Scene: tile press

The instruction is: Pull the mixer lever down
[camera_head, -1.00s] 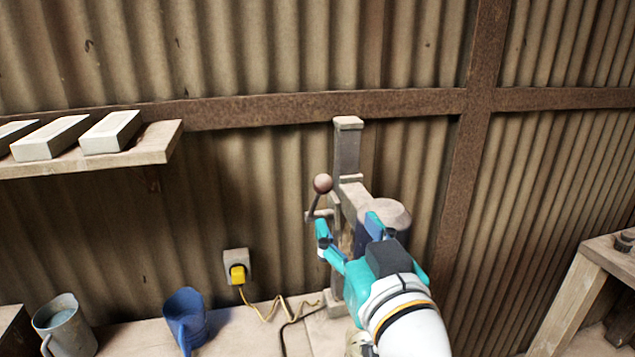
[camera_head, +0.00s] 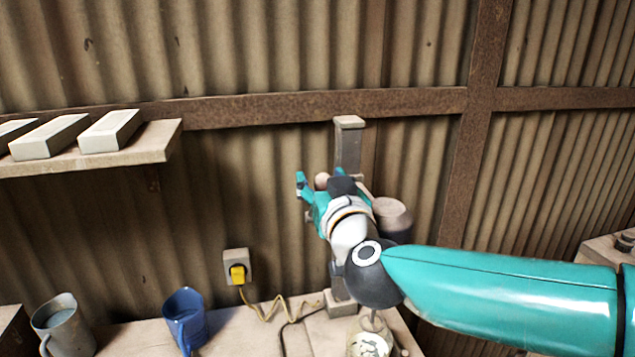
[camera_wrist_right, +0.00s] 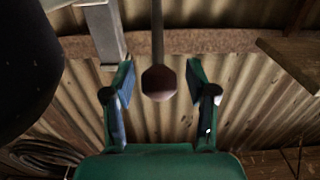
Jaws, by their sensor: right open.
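The mixer (camera_head: 348,150) stands on the bench against the wall, its column upright. My right gripper (camera_head: 319,180) is raised at the knob's height. In the right wrist view, the knob (camera_wrist_right: 159,83) sits between the two open fingers of the gripper (camera_wrist_right: 160,90), with a gap on each side. The lever rod (camera_wrist_right: 157,35) runs up from the knob in that view. My left gripper is not in view.
A blue jug (camera_head: 185,318) and a grey jug (camera_head: 62,325) stand on the bench at the left. A yellow plug (camera_head: 238,273) sits in a wall socket. A shelf (camera_head: 150,150) holds pale blocks. A glass jar (camera_head: 369,340) stands below my arm.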

